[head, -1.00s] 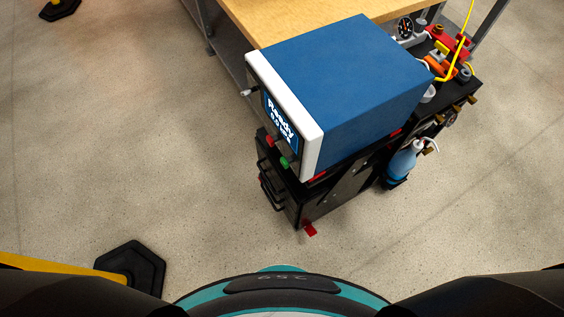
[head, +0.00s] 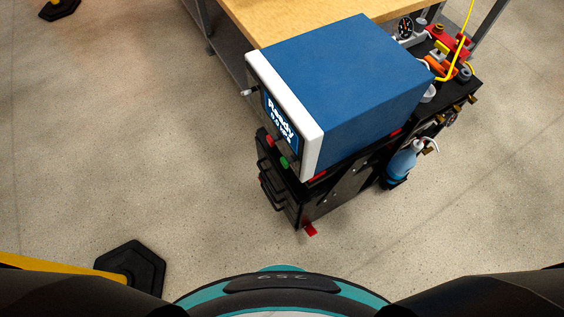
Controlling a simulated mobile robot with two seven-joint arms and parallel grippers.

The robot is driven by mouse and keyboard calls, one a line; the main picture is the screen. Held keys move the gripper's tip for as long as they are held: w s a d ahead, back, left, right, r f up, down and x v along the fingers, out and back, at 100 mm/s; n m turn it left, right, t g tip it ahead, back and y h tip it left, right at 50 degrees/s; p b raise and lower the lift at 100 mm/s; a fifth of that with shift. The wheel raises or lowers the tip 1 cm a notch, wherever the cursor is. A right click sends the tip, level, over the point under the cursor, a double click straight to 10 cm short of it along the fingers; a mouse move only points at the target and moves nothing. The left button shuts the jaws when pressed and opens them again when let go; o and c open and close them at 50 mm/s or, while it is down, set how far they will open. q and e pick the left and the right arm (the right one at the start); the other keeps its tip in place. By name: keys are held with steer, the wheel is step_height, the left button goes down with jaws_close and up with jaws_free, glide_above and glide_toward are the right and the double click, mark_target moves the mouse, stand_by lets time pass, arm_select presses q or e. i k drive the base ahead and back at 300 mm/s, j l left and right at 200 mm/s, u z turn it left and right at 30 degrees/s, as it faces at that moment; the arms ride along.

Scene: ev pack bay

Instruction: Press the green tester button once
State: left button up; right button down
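The tester (head: 350,85) is a blue box with a white-edged front panel, standing on a black cart (head: 335,195) right of centre. Its screen (head: 281,121) is lit and reads "Ready" with a smaller line below. The green tester button (head: 284,161) is low on the front panel, with a red button (head: 270,140) beside it. Nothing touches the green button. Neither gripper shows in the head view; only dark parts of my arms show at the bottom corners.
A wooden-topped bench (head: 285,15) stands behind the tester. A blue bottle (head: 402,162) hangs on the cart's right side. A yellow post with a black base (head: 133,268) is on the floor at lower left. The floor left of the cart is clear.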

mark_target(284, 161)
steer(key=k+j, duration=0.15)
steer(key=j, duration=0.2)
steer(key=k+j+u, duration=0.1)
steer(key=j, duration=0.3)
steer(key=k+j, duration=0.15)
steer(key=j, duration=0.2)
steer(key=k+j+u, duration=0.1)
steer(key=j, duration=0.25)
steer(key=k+j, duration=0.15)
steer(key=j, duration=0.25)
